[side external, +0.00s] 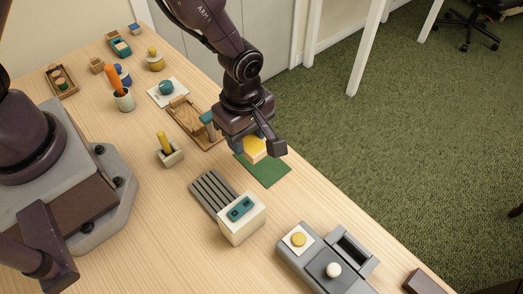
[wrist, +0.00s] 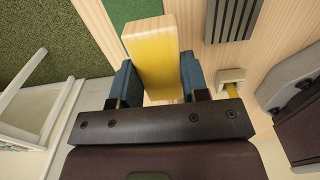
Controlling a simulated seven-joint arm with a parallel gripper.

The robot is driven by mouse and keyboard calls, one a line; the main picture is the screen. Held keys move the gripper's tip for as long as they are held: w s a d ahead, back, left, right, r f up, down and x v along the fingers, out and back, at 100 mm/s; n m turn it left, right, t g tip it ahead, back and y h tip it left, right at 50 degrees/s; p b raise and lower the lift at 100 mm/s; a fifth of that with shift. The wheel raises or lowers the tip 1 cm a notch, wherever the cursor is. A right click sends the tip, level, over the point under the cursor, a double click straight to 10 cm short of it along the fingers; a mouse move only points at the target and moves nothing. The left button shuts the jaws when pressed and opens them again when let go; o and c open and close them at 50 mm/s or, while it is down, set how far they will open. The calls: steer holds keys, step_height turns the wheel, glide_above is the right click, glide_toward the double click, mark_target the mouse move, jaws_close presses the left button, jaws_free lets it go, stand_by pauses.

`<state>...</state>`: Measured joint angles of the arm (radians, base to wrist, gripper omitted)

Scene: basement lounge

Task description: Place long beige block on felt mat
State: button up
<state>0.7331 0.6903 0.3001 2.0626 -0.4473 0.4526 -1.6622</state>
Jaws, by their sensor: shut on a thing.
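My gripper (side external: 254,145) is shut on a long yellow-beige block (side external: 254,150), with blue pads on both sides of it. In the wrist view the block (wrist: 158,62) sticks out forward between the fingers of my gripper (wrist: 160,80). The green felt mat (side external: 268,174) lies flat on the table below and around the block in the side view. Part of the mat (wrist: 128,10) shows past the block's far end in the wrist view. My gripper hides part of the mat. I cannot tell whether the block touches it.
A grey slatted rack (side external: 210,190) and a white box (side external: 240,222) with a teal top piece stand in front of the mat. A wooden tray (side external: 208,142) lies left of it. A grey unit (side external: 320,268) sits at the front right. The table edge is close behind the mat.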

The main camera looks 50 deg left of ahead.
mark_target(262, 162)
steer(key=w+f, duration=0.1)
steer(key=w+d+f, duration=0.1)
steer(key=f, duration=0.1)
steer(key=shift+w+d+f, duration=0.15)
steer(key=shift+w+f, duration=0.05)
steer(key=shift+w, duration=0.1)
steer(key=shift+f, duration=1.6)
steer(key=o, duration=1)
steer(key=shift+f, duration=0.15)
